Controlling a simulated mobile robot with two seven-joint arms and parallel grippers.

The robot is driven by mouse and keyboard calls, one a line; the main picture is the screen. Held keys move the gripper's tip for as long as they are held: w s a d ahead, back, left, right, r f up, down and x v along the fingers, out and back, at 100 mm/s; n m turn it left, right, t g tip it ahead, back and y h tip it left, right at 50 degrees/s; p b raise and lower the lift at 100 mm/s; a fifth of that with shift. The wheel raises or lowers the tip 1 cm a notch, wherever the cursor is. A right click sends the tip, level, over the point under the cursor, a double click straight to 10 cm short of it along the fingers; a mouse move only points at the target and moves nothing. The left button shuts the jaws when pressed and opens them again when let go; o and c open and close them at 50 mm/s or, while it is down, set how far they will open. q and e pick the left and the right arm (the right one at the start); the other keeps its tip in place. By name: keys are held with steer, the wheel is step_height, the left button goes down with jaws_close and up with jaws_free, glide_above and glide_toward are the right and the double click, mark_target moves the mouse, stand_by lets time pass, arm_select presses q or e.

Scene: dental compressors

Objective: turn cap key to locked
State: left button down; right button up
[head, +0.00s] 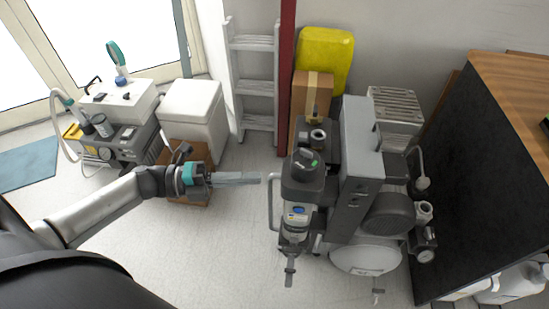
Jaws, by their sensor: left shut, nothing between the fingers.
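The grey dental compressor unit (358,150) stands on the floor right of centre. A dark round cap (305,165) with a small green mark sits on top of its front left canister (298,190). I cannot tell a separate key on the cap or which way it is turned. My left gripper (258,179) comes in from the left. It is shut and empty, with its fingertips pointing right, left of the canister and its side handle (271,200) and apart from the cap. My right gripper is not in view.
A dark-sided bench (485,180) with a wooden top stands close on the right. Behind are a yellow container (324,55), a cardboard box (311,95) and a ladder (253,85). A white bin (192,110) and another machine (115,130) stand left. Floor at front centre is clear.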

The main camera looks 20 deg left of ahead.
mark_target(301, 152)
arm_select(q)
steer(key=w+d, duration=0.1)
steer(key=w, duration=0.1)
steer(key=w+d+n+t+b, duration=0.1)
steer(key=w+d, duration=0.1)
steer(key=w, duration=0.1)
steer(key=w+d+f+t+y+b, duration=0.1)
steer(key=w+d, duration=0.1)
steer(key=w, duration=0.1)
steer(key=shift+w+f+n, duration=0.1)
steer(key=shift+n, duration=0.3)
steer(key=shift+w+d, duration=0.1)
steer(key=shift+w, duration=0.55)
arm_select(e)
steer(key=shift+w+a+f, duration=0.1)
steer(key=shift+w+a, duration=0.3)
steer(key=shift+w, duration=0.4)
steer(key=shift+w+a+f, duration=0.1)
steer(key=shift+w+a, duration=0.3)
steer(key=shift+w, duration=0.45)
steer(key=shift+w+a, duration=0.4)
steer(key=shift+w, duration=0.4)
arm_select(q)
steer(key=shift+w+b, duration=0.1)
steer(key=shift+b, duration=0.2)
steer(key=shift+w, duration=0.45)
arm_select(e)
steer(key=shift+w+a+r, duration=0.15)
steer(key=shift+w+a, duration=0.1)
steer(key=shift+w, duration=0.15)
